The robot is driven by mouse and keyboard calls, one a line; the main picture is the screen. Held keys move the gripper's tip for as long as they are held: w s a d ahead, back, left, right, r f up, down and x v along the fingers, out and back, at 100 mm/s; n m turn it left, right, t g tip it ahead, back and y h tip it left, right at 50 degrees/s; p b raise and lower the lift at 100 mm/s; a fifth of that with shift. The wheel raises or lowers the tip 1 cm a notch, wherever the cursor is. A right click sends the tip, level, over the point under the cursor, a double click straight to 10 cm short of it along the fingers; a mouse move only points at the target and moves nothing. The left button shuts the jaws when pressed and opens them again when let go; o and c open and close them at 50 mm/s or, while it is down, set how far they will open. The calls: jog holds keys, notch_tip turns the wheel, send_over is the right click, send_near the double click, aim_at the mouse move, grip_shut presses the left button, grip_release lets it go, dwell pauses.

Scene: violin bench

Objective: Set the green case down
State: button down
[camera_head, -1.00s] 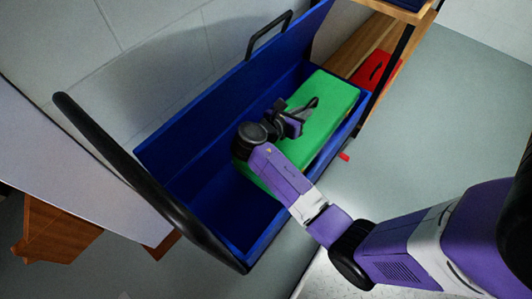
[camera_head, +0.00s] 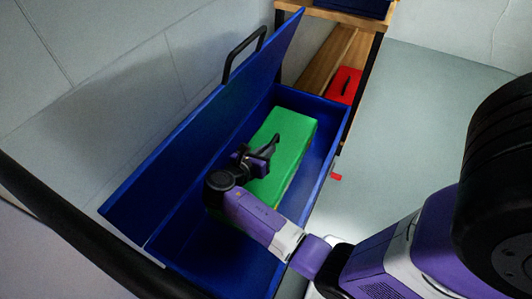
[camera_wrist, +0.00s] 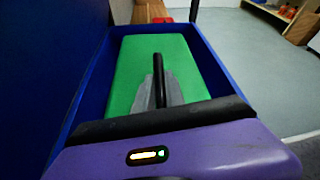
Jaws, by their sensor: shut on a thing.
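The green case (camera_head: 291,134) is a long green box inside the blue open-topped bin (camera_head: 338,140). My gripper (camera_head: 271,147) is over the top of the case, shut on its dark handle (camera_wrist: 158,78). In the wrist view the green case (camera_wrist: 127,75) lies between the blue walls of the bin (camera_wrist: 213,68), with its top below the rim. My gripper's fingers (camera_wrist: 158,92) hide part of the handle and the near end of the case. I cannot tell whether the case touches the bin floor.
A raised blue lid (camera_head: 225,110) with a black handle stands along the bin's left side. A wooden shelf (camera_head: 335,55) with a red case (camera_head: 345,84) stands behind. A black bar (camera_head: 70,232) crosses the lower left.

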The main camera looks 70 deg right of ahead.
notch_tip(320, 180, down, 14)
jog(key=b, duration=0.7)
jog(key=shift+f, duration=0.2)
jog(key=c, duration=1.4)
grip_release()
jog(key=shift+f, duration=0.1)
jog(key=p+v, duration=0.5)
jog(key=v, duration=0.7)
